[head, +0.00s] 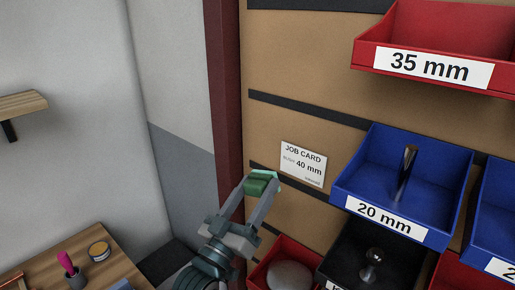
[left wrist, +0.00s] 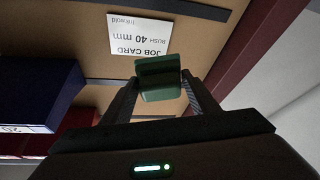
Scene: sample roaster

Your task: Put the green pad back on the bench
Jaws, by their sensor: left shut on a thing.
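My left gripper (head: 262,188) is raised in front of the tan back panel, just left of and below the job card. It is shut on the green pad (head: 258,184), which sits between its fingertips. In the left wrist view the green pad (left wrist: 159,77) is a small dark green block held between the two fingers. The wooden bench (head: 112,268) shows in the lower left of the head view, below and left of the gripper. My right gripper is not in view.
The job card (head: 303,163) reads 40 mm. Blue (head: 395,185), red (head: 430,75) and black (head: 345,255) bins hang on the panel to the right. A dark red post (head: 224,100) stands left of the panel.

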